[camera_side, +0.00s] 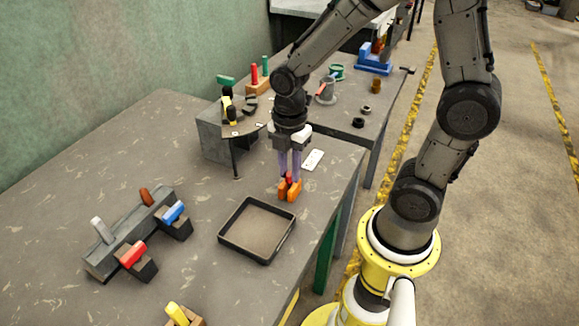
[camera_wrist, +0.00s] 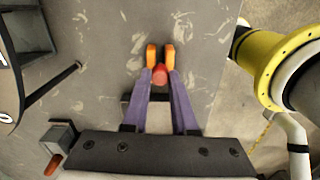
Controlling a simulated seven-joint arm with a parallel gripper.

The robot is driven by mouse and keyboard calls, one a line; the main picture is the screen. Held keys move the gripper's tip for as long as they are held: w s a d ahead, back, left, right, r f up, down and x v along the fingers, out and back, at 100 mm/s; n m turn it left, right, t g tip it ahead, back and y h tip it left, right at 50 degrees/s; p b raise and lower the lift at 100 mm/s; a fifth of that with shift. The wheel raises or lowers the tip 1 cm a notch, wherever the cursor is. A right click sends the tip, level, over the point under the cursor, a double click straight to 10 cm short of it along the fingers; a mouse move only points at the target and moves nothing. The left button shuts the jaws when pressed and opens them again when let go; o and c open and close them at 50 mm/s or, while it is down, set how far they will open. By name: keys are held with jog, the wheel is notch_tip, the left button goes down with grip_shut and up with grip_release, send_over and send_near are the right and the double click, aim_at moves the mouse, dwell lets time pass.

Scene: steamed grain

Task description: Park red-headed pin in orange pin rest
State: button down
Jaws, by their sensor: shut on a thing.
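My gripper (camera_side: 290,174) has purple fingers and is shut on the red-headed pin (camera_side: 289,179). The red head also shows between the fingertips in the wrist view (camera_wrist: 159,74). The orange pin rest (camera_side: 290,190) stands on the table right under the fingertips. In the wrist view its two orange uprights (camera_wrist: 151,57) show just beyond the red head, with a gap between them. The pin's shaft is mostly hidden, and I cannot tell whether it touches the rest.
A black-rimmed tray (camera_side: 222,237) lies in front of the rest. A grey rack with coloured handles (camera_side: 105,259) stands at the left. A white card (camera_side: 313,160) lies behind the rest. A dark stand with a thin leg (camera_side: 236,160) is close at the left.

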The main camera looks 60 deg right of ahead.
aim_at(289, 173)
jog(key=c, duration=0.6)
grip_release()
jog(key=shift+r, duration=6.9)
